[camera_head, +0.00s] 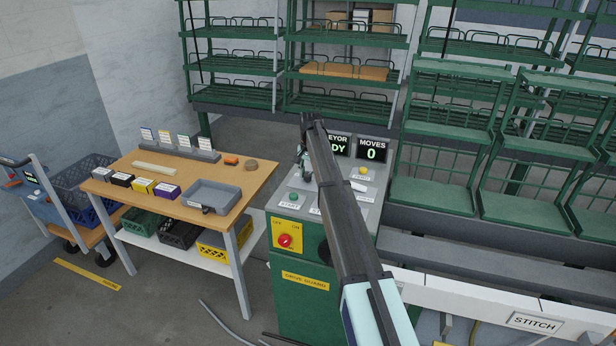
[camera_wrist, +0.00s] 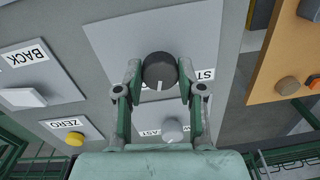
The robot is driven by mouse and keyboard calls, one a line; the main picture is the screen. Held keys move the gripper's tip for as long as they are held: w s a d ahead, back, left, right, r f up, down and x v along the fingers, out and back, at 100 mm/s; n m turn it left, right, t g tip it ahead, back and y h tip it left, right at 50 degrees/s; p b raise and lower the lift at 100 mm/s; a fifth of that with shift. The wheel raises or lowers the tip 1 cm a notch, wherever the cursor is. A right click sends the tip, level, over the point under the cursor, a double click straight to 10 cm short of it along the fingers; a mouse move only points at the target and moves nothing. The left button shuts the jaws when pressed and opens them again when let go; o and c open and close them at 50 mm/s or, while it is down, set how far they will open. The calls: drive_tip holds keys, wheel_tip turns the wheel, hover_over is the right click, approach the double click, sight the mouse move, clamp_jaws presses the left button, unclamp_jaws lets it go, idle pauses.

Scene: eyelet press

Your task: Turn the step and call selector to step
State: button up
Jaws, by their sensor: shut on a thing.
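The step and call selector is a dark round knob (camera_wrist: 160,70) on a grey plate in the wrist view. A short white pointer mark on it faces the bottom of that picture. A label beginning "ST" shows beside it, partly hidden by a finger. My gripper (camera_wrist: 160,80) has one finger on each side of the knob and is shut on it. In the head view my dark arm link crosses the green control cabinet (camera_head: 300,285), and my gripper (camera_head: 304,160) is at its panel top.
In the wrist view, a grey knob (camera_wrist: 172,131), a yellow "ZERO" button (camera_wrist: 75,139) and a white "BACK" switch (camera_wrist: 27,96) sit close by. A red knob (camera_head: 285,240) is on the cabinet front. A wooden table (camera_head: 147,187) stands left; green racks (camera_head: 440,150) stand right.

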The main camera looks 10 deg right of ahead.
sight(310, 175)
drive_tip(key=n+b, duration=0.1)
drive_tip(key=n, duration=0.1)
drive_tip(key=n+b, duration=0.1)
drive_tip(key=n, duration=0.2)
drive_tip(key=shift+f+n, duration=0.2)
drive_tip(key=shift+n, duration=0.1)
drive_tip(key=shift+d+r+n+b, duration=0.1)
drive_tip(key=shift+n+b, duration=0.45)
drive_tip(key=shift+n, duration=1.75)
drive_tip(key=o, duration=1.1)
drive_tip(key=shift+o, duration=0.2)
drive_tip(key=shift+r, duration=0.15)
wheel_tip(310, 175, up, 12)
drive_tip(key=shift+d, duration=0.25)
drive_tip(key=shift+w, duration=0.1)
